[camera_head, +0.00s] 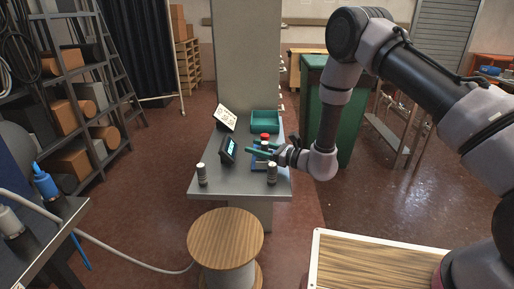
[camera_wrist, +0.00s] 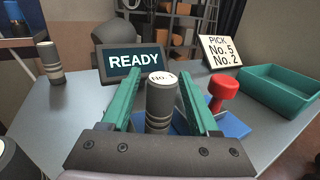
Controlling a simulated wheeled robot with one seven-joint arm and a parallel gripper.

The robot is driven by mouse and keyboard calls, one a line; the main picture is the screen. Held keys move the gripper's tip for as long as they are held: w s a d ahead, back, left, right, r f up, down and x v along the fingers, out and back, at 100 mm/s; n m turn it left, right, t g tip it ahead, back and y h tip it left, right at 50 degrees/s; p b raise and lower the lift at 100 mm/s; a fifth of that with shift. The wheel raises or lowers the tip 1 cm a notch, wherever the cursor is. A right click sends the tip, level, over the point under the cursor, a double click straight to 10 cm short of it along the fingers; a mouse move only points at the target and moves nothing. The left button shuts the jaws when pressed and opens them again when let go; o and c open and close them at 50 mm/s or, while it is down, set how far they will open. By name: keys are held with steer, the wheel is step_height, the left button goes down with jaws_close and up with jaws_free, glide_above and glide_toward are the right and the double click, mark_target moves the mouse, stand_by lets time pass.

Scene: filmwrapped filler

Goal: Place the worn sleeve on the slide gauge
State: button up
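A dark grey ringed cylinder (camera_wrist: 160,108) with a white labelled top stands upright between the teal fingers of my gripper (camera_wrist: 160,85). A gap shows on each side of it, so the fingers are open around it. The label is too small to read surely. It appears to stand at a blue base (camera_wrist: 232,125) with a red knob (camera_wrist: 223,88), perhaps the slide gauge. Its foot is hidden by my gripper. In the head view my gripper (camera_head: 260,150) is over the blue base (camera_head: 259,164). Similar cylinders stand at the table's front left (camera_head: 202,174) and front right (camera_head: 272,173); which is worn is unclear.
A display reading READY (camera_wrist: 134,62) and a sign reading "PICK No.5 No.2" (camera_wrist: 222,54) stand on the grey table (camera_head: 235,182). An empty-looking teal tray (camera_head: 265,122) is at the back right. A round wooden-topped stool (camera_head: 226,238) stands in front.

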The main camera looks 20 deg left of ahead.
steer(key=shift+r, duration=0.15)
steer(key=shift+d, duration=0.35)
steer(key=v, duration=1.1)
steer(key=shift+s+d, duration=0.15)
steer(key=shift+s, duration=0.05)
steer(key=s+d+r+n+g+h, duration=0.1)
steer(key=s+d+r+n+g, duration=0.2)
steer(key=r, duration=0.5)
steer(key=s+d+r+n+g+h, duration=0.1)
steer(key=s+r+n+g, duration=0.1)
steer(key=r+n, duration=0.35)
steer(key=s+d+r+n+g+h, duration=0.1)
steer(key=s+d+r+n+g, duration=0.2)
steer(key=r, duration=0.6)
steer(key=s+d+r+n+t+h, duration=0.1)
steer(key=s+d+r+t+h, duration=0.2)
steer(key=d, duration=0.6)
steer(key=s+d+r+n+t+h, duration=0.2)
steer(key=s+d+r+t+h, duration=0.1)
steer(key=d, duration=0.6)
steer(key=s+d+r+n+t+h, duration=0.2)
steer(key=d+r+t+h, duration=0.3)
steer(key=d, duration=0.4)
step_height(320, 180, up, 3)
steer(key=shift+s+d+f+h, duration=0.1)
steer(key=shift+s+d+h, duration=0.1)
steer(key=shift+s+h, duration=0.45)
steer(key=shift+w, duration=0.15)
